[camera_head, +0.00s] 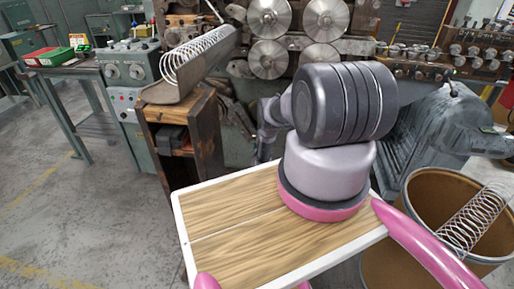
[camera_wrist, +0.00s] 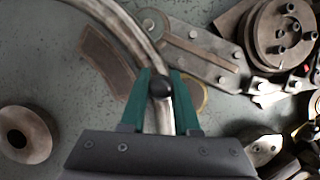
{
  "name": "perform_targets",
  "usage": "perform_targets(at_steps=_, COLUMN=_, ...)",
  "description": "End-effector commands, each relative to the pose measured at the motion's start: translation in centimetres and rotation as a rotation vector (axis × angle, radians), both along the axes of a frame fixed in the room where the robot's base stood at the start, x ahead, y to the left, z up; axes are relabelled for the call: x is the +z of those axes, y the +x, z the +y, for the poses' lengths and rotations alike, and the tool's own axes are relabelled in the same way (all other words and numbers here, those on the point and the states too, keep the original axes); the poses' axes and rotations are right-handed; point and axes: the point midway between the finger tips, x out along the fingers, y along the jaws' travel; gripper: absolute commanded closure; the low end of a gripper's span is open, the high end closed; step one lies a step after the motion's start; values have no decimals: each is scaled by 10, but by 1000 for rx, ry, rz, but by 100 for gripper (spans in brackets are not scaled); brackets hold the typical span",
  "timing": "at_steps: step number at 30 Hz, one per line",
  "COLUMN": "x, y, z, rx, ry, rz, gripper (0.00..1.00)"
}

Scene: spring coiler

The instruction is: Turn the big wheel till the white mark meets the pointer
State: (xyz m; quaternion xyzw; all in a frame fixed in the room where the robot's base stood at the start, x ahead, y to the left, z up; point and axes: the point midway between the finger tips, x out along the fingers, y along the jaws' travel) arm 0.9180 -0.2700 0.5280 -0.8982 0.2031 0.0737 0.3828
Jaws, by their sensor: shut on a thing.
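In the wrist view the big wheel shows as a curved, bright metal rim (camera_wrist: 127,27) running from the top left down under my gripper. My gripper (camera_wrist: 161,78), with green fingers, is shut on a dark round knob (camera_wrist: 161,88) at the rim. The rest of the wheel is out of view or hidden behind the gripper body. I cannot make out the white mark or the pointer in either view. In the head view my own arm hides the gripper and the wheel.
In the wrist view a bolted lever plate (camera_wrist: 200,55) and a round bolted hub (camera_wrist: 283,30) lie at the right. A round metal disc (camera_wrist: 25,134) is at the left. In the head view a spring chute (camera_head: 190,68) and a brown drum (camera_head: 437,187) flank my arm.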

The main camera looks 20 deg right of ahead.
Motion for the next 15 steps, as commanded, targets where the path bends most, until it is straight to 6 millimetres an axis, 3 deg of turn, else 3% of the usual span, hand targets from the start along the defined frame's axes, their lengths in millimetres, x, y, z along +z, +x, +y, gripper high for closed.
perform_targets(at_steps=2, x=-1, y=-1, z=-2, rx=-4, ry=1, rz=2, gripper=100)
perform_targets(at_steps=3, x=-1, y=-1, z=-2, rx=-4, ry=1, rz=2, gripper=62)
perform_targets(at_steps=5, x=-1, y=-1, z=-2, rx=-3, ry=2, rz=2, gripper=41)
perform_targets(at_steps=15, x=0, y=-1, z=0, rx=-1, ry=2, rz=0, gripper=41)
